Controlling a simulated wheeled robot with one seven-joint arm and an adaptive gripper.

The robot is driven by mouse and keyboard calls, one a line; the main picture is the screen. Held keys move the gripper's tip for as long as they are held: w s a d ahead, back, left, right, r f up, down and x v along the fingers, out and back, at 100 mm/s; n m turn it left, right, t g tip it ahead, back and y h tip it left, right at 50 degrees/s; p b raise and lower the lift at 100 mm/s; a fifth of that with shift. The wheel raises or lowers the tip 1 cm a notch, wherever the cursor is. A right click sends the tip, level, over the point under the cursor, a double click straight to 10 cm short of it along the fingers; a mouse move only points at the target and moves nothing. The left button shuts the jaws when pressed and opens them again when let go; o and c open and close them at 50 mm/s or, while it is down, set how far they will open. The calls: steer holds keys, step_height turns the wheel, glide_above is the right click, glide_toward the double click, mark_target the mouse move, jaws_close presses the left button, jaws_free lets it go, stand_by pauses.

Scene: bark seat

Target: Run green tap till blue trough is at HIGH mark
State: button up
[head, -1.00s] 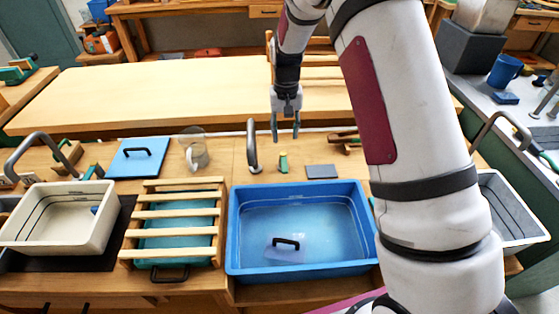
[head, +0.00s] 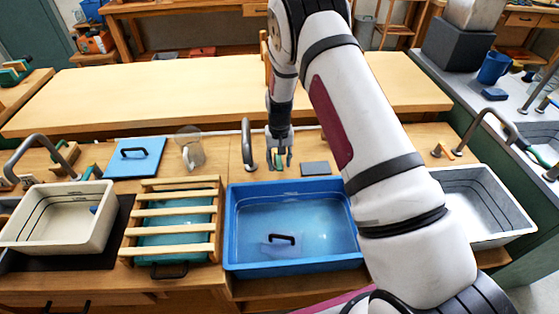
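The blue trough (head: 243,266) stands at the front centre with water (head: 312,222) in it. Dark level lines show on its inner wall, but their labels are too small to read. A pale block with a black handle (head: 281,239) is in the water. A grey curved spout (head: 247,143) rises behind the trough's back left. The small green tap handle (head: 279,160) stands just right of it, partly hidden by my gripper (head: 279,162). My gripper points down at this handle, its fingers apart on either side of it; contact cannot be told.
A slatted wooden rack (head: 178,208) over a teal basin and a cream trough (head: 105,225) stand to the left. A blue lid (head: 136,165) and a clear jug (head: 192,152) lie behind them. A grey trough (head: 487,205) is right, partly behind my arm.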

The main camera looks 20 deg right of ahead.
steer(key=shift+c, duration=0.5)
jaws_close()
steer(key=shift+d, duration=0.15)
steer(key=d+n, duration=0.1)
steer(key=n+b, duration=0.1)
steer(key=n, duration=0.1)
steer(key=shift+d+f+n+b, duration=0.1)
steer(key=shift+d+n+b, duration=0.2)
steer(key=shift+d, duration=0.05)
steer(key=shift+w+d+n+b, duration=0.15)
steer(key=shift+d+n+b, duration=0.35)
steer(key=shift+n, duration=0.5)
steer(key=shift+w+d+n+b, duration=0.15)
steer(key=shift+d+n+b, duration=0.35)
steer(key=shift+n, duration=0.5)
steer(key=shift+o, duration=0.5)
jaws_free()
